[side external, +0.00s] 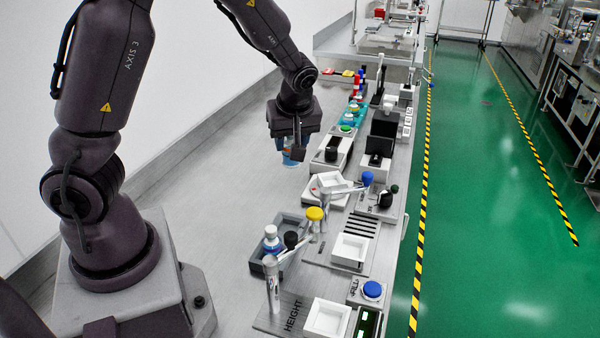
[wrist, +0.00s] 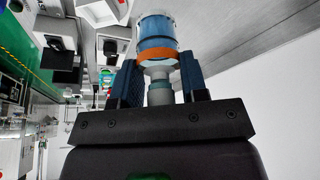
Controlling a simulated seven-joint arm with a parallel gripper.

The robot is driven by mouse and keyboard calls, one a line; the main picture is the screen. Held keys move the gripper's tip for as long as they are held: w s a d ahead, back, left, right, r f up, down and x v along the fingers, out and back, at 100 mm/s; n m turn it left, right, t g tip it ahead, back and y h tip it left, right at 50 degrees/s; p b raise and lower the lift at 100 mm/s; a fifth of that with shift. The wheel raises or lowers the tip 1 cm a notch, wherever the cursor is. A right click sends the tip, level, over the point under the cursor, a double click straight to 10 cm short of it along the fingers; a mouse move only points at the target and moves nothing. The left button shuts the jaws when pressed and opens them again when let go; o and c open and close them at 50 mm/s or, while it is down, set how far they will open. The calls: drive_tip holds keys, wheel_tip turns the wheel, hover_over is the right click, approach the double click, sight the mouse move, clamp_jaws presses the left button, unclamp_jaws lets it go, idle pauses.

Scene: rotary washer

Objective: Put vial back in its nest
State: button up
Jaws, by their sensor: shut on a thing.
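My gripper (wrist: 160,85) is shut on a vial (wrist: 157,38) with a clear blue body, an orange band and a grey neck between the two blue fingers. In the side external view my gripper (side external: 293,150) hangs above the bench, and part of the vial (side external: 291,161) shows below the fingers. The vial appears apart from the bench surface. I cannot tell which place is the vial's nest.
A white device (side external: 318,190) with a blue-tipped arm stands right of my gripper. A yellow-topped post (side external: 315,214) rises near the tray. White square trays (side external: 350,250) and a blue button (side external: 372,290) line the bench's right side. The bench's left part (side external: 200,190) is clear.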

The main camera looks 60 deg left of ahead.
drive_tip(key=shift+s+d+f+m+t+h, duration=0.4)
drive_tip(key=shift+f+m, duration=0.75)
drive_tip(key=shift+f, duration=1.35)
drive_tip(key=shift+s+d+f+m+t+h, duration=0.1)
drive_tip(key=shift+s+d+f+m+t, duration=0.8)
drive_tip(key=shift+f, duration=1.6)
drive_tip(key=shift+w+d+f+m+g+h, duration=0.1)
drive_tip(key=shift+d+f+m+h, duration=0.2)
drive_tip(key=shift+f+m, duration=1.7)
drive_tip(key=shift+f+n, duration=0.55)
drive_tip(key=shift+f, duration=0.05)
drive_tip(key=o, duration=1)
